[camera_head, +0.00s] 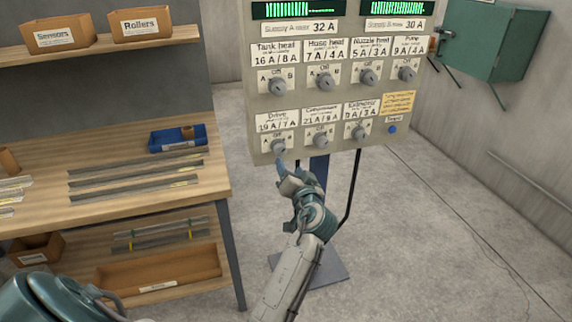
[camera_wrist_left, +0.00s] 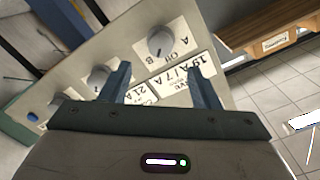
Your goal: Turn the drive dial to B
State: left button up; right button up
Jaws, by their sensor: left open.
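The control panel (camera_head: 330,95) carries rows of grey dials with A, Off and B labels. The Drive dial (camera_head: 279,145) is at the lower left of the panel, under the label 19A/7A. It also shows in the left wrist view (camera_wrist_left: 161,42), where the panel appears upside down. My left gripper (camera_head: 279,166) is just below and in front of the Drive dial. In the left wrist view, its two blue fingers (camera_wrist_left: 160,62) are apart with nothing between them, and the dial lies just beyond their tips. The dial's exact pointer direction is too small to tell. My right gripper is not visible.
The Compressor dial (camera_head: 320,140) and Extruder dial (camera_head: 358,133) sit close to the right of Drive. A blue button (camera_head: 392,129) is further right. A wooden workbench (camera_head: 50,205) with metal strips and a blue tray (camera_head: 178,139) stands to the left.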

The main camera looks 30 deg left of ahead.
pick_arm(q)
jog(key=shift+v, duration=1.05)
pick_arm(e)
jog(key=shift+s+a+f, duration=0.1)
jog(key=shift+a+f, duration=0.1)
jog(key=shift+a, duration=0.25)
